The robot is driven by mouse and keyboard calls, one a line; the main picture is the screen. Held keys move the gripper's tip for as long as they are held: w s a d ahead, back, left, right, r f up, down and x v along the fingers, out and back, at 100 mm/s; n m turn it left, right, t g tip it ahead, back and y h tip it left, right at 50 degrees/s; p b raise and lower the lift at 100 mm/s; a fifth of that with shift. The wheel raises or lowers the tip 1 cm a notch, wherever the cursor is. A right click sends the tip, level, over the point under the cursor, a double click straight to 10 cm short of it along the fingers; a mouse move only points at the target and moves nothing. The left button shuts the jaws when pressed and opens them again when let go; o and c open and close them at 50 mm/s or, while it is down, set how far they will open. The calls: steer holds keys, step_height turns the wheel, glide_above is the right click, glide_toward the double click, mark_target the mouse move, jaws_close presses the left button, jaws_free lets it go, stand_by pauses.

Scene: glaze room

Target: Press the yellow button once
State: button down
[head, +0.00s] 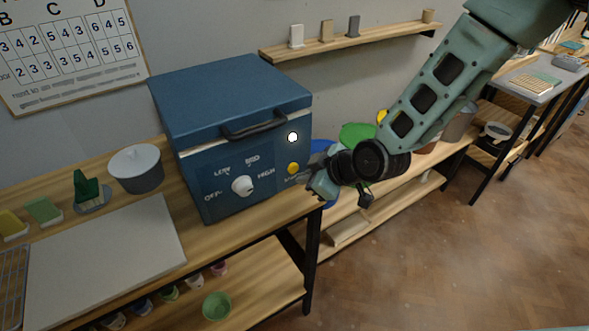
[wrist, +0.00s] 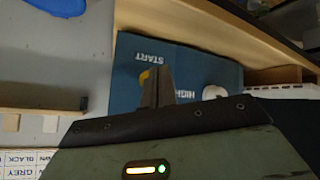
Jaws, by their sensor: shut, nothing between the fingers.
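The yellow button (head: 293,168) is on the lower right of the blue kiln's (head: 215,160) front panel. In the wrist view the yellow button (wrist: 144,77) shows as a sliver at the left edge of my fingers, which hide most of it, near the word START. My gripper (head: 303,181) is shut and empty, its tips just right of and below the button in the head view. In the wrist view my gripper (wrist: 156,75) points at the panel. I cannot tell whether the tips touch it.
A white dial knob (head: 242,185) and a lit white lamp (head: 292,137) share the panel. The lid handle (head: 260,123) juts out above. A grey pot (head: 136,168) and a pale board (head: 105,255) are on the bench at left. Open floor (head: 440,260) lies at right.

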steer(key=s+d, duration=0.1)
steer(key=s, duration=0.1)
steer(key=s+d, duration=0.1)
steer(key=shift+s+d+b, duration=0.3)
steer(key=shift+s, duration=0.05)
stand_by(0.7)
